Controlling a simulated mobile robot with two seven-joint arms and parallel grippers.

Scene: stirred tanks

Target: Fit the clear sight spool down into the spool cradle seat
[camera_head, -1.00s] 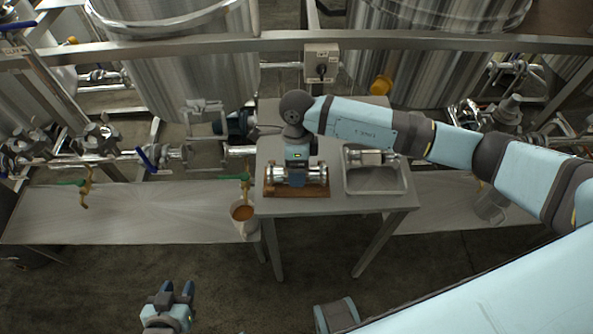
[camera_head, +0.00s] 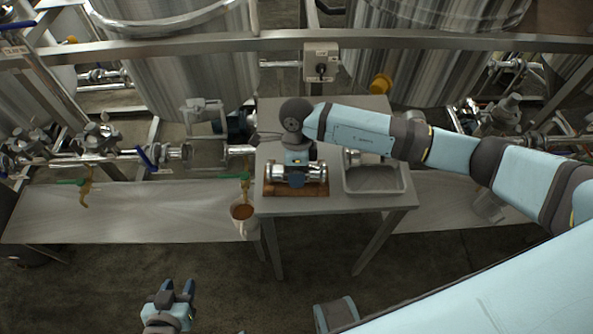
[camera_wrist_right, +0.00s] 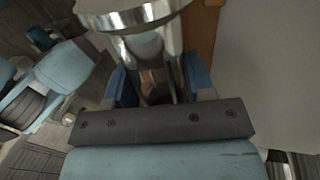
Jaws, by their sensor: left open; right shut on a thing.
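The clear sight spool (camera_head: 285,170), with shiny metal end flanges, lies sideways at the brown spool cradle (camera_head: 320,190) on the steel table. My right gripper (camera_head: 296,180) is shut on its middle from above. In the right wrist view, the blue fingers (camera_wrist_right: 158,82) straddle the spool's clear tube, and a round metal flange (camera_wrist_right: 135,17) shows at the top. A strip of the brown cradle (camera_wrist_right: 205,32) shows beside it. The gripper hides the seat, so I cannot tell whether the spool touches it. My left gripper (camera_head: 176,288) is open and empty, low in front of the table.
A shallow steel tray (camera_head: 375,188) stands right of the cradle; a metal fitting (camera_head: 350,157) in it is partly hidden by my right arm. A cup (camera_head: 242,213) hangs under a tap left of the table. Tanks and pipes stand behind. The table's front strip is bare.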

